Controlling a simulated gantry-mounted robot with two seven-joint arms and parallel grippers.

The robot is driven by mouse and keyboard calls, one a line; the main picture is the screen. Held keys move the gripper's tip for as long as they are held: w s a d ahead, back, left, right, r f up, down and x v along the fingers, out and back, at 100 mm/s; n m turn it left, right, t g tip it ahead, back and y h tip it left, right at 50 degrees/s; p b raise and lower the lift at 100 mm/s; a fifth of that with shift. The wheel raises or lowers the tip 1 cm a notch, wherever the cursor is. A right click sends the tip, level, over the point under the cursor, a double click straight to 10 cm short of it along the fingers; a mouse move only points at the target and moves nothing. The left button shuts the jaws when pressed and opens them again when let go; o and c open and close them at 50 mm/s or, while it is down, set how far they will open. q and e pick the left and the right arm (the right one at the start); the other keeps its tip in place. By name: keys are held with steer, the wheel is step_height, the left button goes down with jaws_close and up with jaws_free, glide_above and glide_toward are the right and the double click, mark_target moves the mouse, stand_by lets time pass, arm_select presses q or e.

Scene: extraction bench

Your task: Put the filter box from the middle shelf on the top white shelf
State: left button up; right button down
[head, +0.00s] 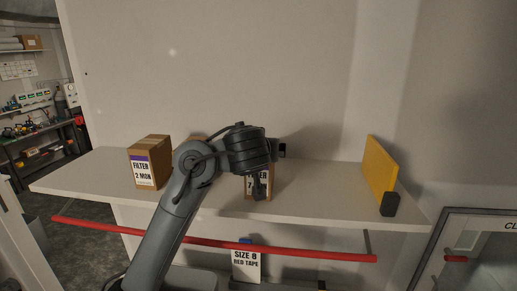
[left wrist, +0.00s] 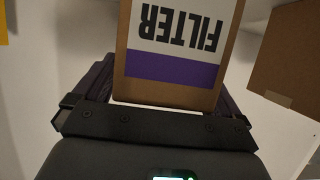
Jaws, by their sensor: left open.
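A brown filter box (head: 262,184) with a white label reading FILTER 7 stands on the top white shelf (head: 325,198), largely hidden behind my left arm. My left gripper (head: 259,187) is at this box. In the left wrist view the box (left wrist: 172,93), with its white and purple label upside down, sits between the two dark fingers. The gripper is open around it. Whether the fingers touch its sides cannot be told. My right gripper is not in view.
A yellow panel (head: 381,168) and a small dark block (head: 390,204) are at the right. A red rail (head: 215,244) runs below the front edge.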

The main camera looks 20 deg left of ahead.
arm_select(q)
steer(key=shift+s+d+r, duration=0.15)
steer(key=shift+s, duration=0.05)
steer(key=b+v, duration=0.3)
steer(key=v, duration=0.8)
steer(key=shift+s+b, duration=0.35)
steer(key=shift+r, duration=0.15)
